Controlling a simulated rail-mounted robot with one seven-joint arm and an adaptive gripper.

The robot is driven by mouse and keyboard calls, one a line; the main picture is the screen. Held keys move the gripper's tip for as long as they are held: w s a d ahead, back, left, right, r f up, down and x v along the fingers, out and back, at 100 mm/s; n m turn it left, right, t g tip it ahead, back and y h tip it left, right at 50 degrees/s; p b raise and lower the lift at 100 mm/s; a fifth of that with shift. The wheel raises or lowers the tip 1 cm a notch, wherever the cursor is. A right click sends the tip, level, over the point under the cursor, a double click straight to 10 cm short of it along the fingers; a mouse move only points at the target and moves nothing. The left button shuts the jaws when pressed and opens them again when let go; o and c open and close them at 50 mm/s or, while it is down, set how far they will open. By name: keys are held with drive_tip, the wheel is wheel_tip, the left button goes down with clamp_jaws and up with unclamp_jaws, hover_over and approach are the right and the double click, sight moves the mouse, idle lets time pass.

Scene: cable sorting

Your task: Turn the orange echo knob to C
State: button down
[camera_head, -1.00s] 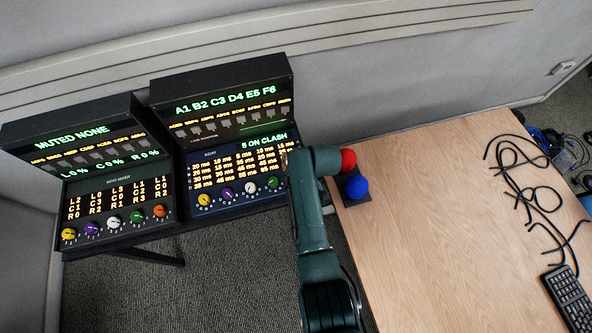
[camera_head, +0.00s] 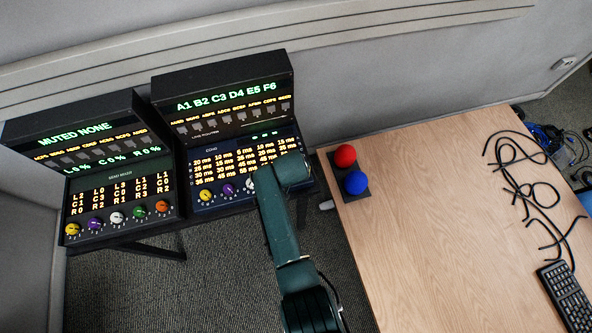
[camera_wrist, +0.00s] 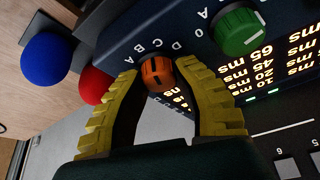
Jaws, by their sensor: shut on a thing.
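The orange echo knob (camera_wrist: 157,73) shows in the wrist view on the dark panel, with small white letters printed around its upper side. My gripper (camera_wrist: 158,75) has one yellow finger on each side of this knob and is shut on it. I cannot tell clearly which letter the knob points to. The green knob (camera_wrist: 240,31) is just to the upper right. In the head view, my arm covers the orange echo knob and my gripper. The echo panel (camera_head: 211,150) shows with its yellow knob (camera_head: 206,196) and purple knob (camera_head: 228,190).
A red ball (camera_head: 345,156) and a blue ball (camera_head: 355,183) sit on a dark base at the desk's left edge. Black cables (camera_head: 540,195) and a keyboard (camera_head: 566,296) lie at the desk's right. The left console (camera_head: 120,185) has several knobs. The desk's middle is clear.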

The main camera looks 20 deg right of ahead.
drive_tip(key=shift+s+f+m+g+h+b, duration=0.2)
drive_tip(key=shift+m+b, duration=0.25)
drive_tip(key=shift+m, duration=0.4)
drive_tip(key=shift+w+f+m+g+h+b, duration=0.1)
drive_tip(key=shift+m+g+h+b, duration=0.25)
drive_tip(key=shift+m, duration=0.5)
drive_tip(key=c, duration=0.8)
unclamp_jaws()
drive_tip(key=shift+r, duration=0.1)
drive_tip(key=shift+o, duration=0.2)
drive_tip(key=shift+r, duration=0.1)
drive_tip(key=shift+r, duration=0.2)
drive_tip(key=v, duration=1.1)
drive_tip(key=shift+r, duration=0.3)
